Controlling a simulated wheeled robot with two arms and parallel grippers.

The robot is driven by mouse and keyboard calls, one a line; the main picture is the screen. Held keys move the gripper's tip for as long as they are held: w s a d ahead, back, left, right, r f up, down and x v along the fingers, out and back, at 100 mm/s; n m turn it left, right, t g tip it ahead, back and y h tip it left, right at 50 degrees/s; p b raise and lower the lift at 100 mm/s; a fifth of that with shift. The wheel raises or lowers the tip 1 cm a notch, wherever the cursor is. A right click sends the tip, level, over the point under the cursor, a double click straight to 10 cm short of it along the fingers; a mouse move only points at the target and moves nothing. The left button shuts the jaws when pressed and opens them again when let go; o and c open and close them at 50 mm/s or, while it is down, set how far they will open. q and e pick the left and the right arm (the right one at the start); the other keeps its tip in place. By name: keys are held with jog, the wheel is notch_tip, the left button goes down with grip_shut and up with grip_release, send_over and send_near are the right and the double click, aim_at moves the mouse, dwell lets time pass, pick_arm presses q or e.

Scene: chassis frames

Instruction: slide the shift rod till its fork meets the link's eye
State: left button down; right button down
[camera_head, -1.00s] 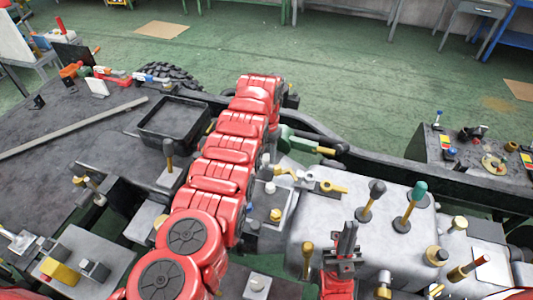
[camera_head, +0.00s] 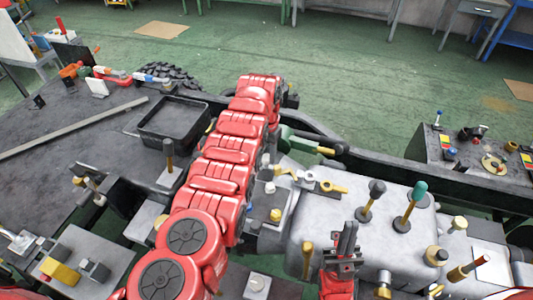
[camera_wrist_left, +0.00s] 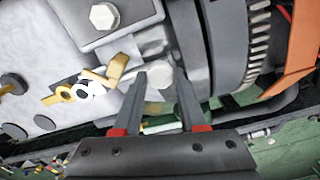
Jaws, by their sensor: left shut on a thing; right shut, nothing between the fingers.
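My left gripper (camera_wrist_left: 162,88) has its fingers on both sides of a round grey stud (camera_wrist_left: 159,76), apparently part of the shift rod. In the head view my red arm hides most of that gripper and the rod. A brass fork (camera_wrist_left: 119,68) sits just left of the fingers in the wrist view; it also shows in the head view (camera_head: 286,172). Beyond it lies the brass link (camera_head: 332,187) with a pale ring at its near end, the eye (camera_wrist_left: 84,87). Fork and eye look very close; I cannot tell whether they touch. My right gripper (camera_head: 346,240) is shut and empty above the grey housing.
The grey housing (camera_head: 330,220) carries upright levers, one with a dark knob (camera_head: 377,187) and one with a green knob (camera_head: 419,188). A black tray (camera_head: 174,120) stands to the left. A ribbed round housing (camera_wrist_left: 258,40) is close beside my left fingers.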

aim_at(289, 171)
pick_arm(q)
jog(key=shift+s+d, duration=0.15)
jog(key=shift+d, duration=0.25)
jog(key=d, duration=0.2)
jog(key=s+d+b, duration=0.1)
jog(key=d, duration=0.1)
jog(key=shift+s+d+f, duration=0.1)
jog(key=shift+d+f, duration=0.05)
jog(key=shift+s+d, duration=0.2)
jog(key=shift+d, duration=0.15)
jog(key=shift+c, duration=2.3)
grip_release()
jog(key=shift+r, duration=0.25)
